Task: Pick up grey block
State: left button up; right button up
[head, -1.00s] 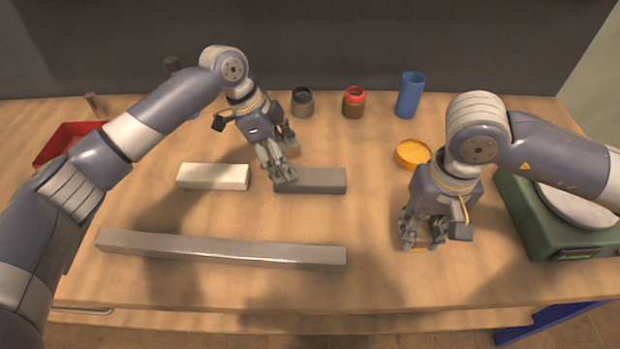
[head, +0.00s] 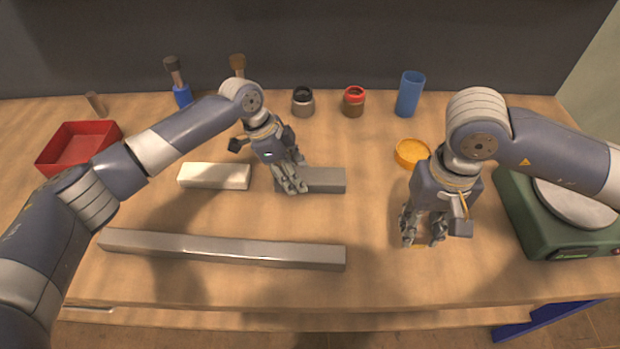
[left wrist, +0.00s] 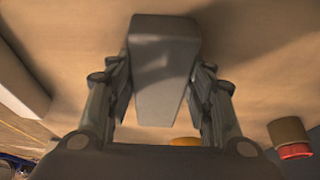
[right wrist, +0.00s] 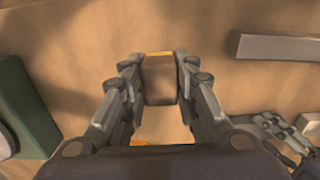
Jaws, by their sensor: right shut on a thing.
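The short grey block (head: 325,180) lies on the table in the middle of the head view. My right gripper (head: 423,240) is shut on a small brown thing with a yellow edge (right wrist: 160,80), low over the table at the right. Most of that thing is hidden in the head view.
A white block (head: 214,176) lies left of the grey one, and a long grey bar (head: 220,249) lies in front. A red tray (head: 78,146), jars (head: 353,102), a blue cup (head: 410,94) and an orange dish (head: 412,153) stand around. A green scale (head: 550,215) is at the right.

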pick_arm(q)
jog(key=c, duration=0.4)
notch_tip(320, 180, up, 10)
jog(key=shift+b, duration=0.45)
pick_arm(e)
jog(key=shift+f, duration=0.45)
